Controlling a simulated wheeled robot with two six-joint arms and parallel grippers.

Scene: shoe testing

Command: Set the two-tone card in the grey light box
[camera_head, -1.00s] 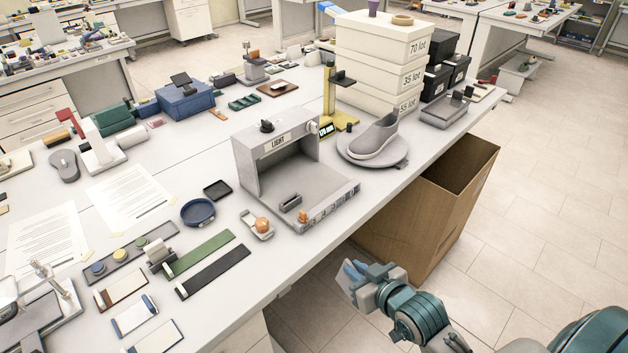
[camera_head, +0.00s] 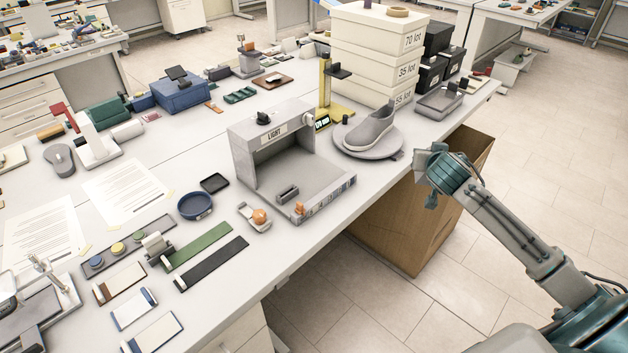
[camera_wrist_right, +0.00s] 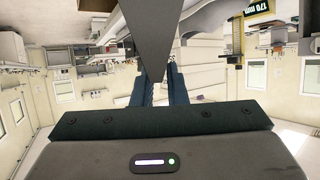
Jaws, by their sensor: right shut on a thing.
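The grey light box (camera_head: 242,155) stands on the table, its open side facing the front right. A small dark grey slotted block (camera_head: 287,193) is on its floor, and an orange piece (camera_head: 300,208) is at its front edge. My right gripper (camera_wrist_right: 160,82) is shut on a dark grey, pointed flat piece (camera_wrist_right: 153,35); I cannot tell whether this is the two-tone card. In the head view my right gripper is right of the box, beyond the table's edge, in front of the cardboard bin, with its fingertips unclear. My left gripper is not in view.
A grey shoe (camera_head: 373,130) stands on a round turntable (camera_head: 347,150) right of the light box. White stacked boxes (camera_head: 365,60) stand behind it. A cardboard bin (camera_head: 385,225) is beside the table. Small cards, strips (camera_head: 212,265) and a blue dish (camera_head: 195,206) lie at the front left.

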